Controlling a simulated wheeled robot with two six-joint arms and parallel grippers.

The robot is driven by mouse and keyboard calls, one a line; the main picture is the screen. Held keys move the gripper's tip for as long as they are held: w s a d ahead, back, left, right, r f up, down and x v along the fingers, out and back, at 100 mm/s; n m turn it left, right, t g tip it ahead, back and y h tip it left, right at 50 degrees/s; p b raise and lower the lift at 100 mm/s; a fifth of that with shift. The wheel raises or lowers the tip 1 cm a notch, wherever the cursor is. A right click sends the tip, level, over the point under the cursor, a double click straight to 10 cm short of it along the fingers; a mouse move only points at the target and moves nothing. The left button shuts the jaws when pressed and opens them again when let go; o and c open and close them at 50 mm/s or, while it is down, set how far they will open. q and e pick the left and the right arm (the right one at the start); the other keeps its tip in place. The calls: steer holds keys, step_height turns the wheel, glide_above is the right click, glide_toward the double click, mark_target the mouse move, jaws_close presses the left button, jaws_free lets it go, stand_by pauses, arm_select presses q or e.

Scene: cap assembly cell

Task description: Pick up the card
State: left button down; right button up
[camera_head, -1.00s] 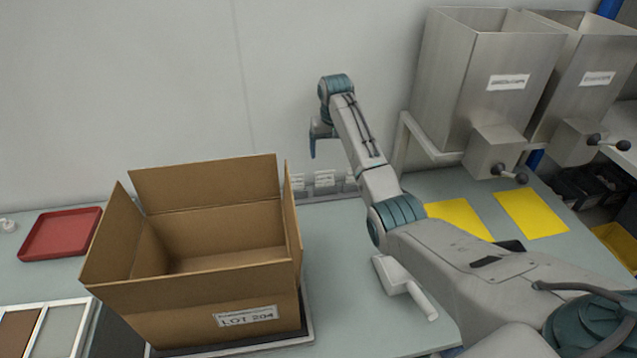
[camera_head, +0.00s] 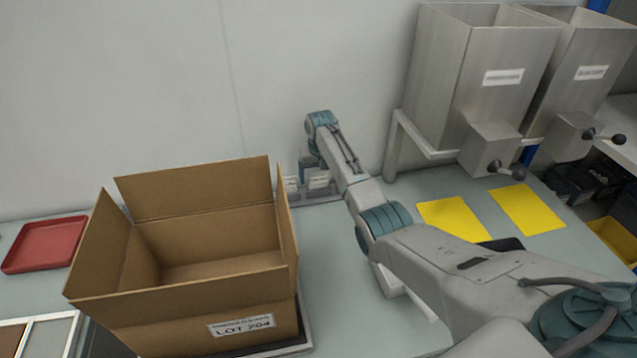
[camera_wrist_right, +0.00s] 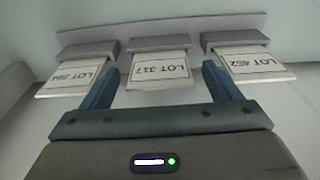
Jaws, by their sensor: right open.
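Three white cards stand in a row of grey holders in the right wrist view: LOT 204 (camera_wrist_right: 78,78) at left, LOT 317 (camera_wrist_right: 160,70) in the middle, LOT 452 (camera_wrist_right: 252,65) at right. My right gripper (camera_wrist_right: 160,73) is open, its two blue fingers spread either side of the LOT 317 card, with nothing held. In the head view the right gripper (camera_head: 305,167) is at the card row (camera_head: 318,179) by the back wall, and partly hides it. Whether the fingers touch any card cannot be told. My left gripper is out of view.
An open cardboard box (camera_head: 160,312) labelled LOT 204 stands left of my right arm. A red tray (camera_head: 45,246) lies at far left. Metal hoppers (camera_head: 470,85) stand at right, with yellow sheets (camera_head: 453,218) on the table before them. Clear table lies right of the box.

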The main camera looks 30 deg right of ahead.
steer(key=shift+w+f, duration=0.1)
steer(key=shift+f, duration=1.1)
steer(key=c, duration=1)
steer(key=shift+r, duration=0.2)
steer(key=shift+c, duration=0.2)
